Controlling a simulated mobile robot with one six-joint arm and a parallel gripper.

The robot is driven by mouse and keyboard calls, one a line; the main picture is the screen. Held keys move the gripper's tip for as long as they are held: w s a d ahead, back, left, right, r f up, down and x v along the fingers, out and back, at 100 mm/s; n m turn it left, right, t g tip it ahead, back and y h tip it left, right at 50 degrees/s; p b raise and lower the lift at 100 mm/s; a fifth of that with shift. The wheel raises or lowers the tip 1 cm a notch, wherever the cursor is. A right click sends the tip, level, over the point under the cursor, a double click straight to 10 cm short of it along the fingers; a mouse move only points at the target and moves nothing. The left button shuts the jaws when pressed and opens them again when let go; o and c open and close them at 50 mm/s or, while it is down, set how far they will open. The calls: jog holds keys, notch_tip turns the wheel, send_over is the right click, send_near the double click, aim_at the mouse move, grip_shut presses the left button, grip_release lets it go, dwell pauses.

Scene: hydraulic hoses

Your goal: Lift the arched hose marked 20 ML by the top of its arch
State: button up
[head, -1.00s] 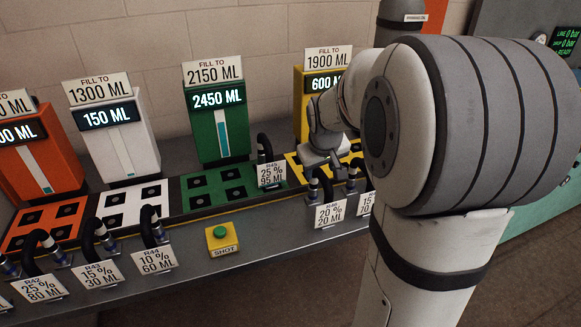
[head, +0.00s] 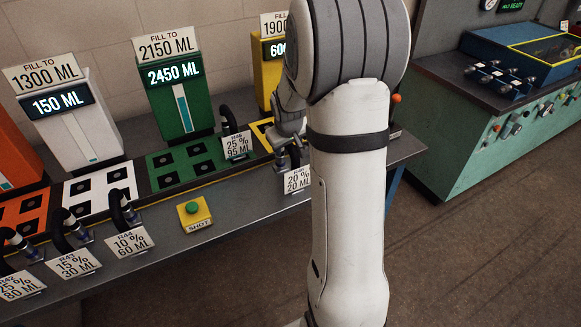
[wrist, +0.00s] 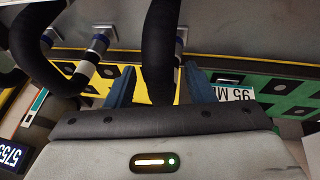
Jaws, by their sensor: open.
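The hose marked 20 ML is a black arch in the head view, largely hidden behind my arm and gripper. Its white sign (head: 297,181) reads 20 % 20 ML and stands at the front edge of the bench. My gripper (head: 290,143) is just above and at this hose in the head view, partly covered by my arm. In the wrist view my gripper (wrist: 160,88) is open, its two blue-grey fingers either side of a thick black hose (wrist: 160,45). This appears to be the 20 ML hose, though its sign is not seen there. Contact cannot be told.
The 25 % 95 ML hose (head: 228,117) stands just left of my gripper. Another black arched hose (wrist: 28,45) is close at the left in the wrist view. A yellow-green SHOT button (head: 194,210) sits on the bench. Open floor (head: 450,250) lies to the right.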

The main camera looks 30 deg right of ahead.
jog(key=shift+c, duration=0.4)
grip_shut()
dwell(0.4)
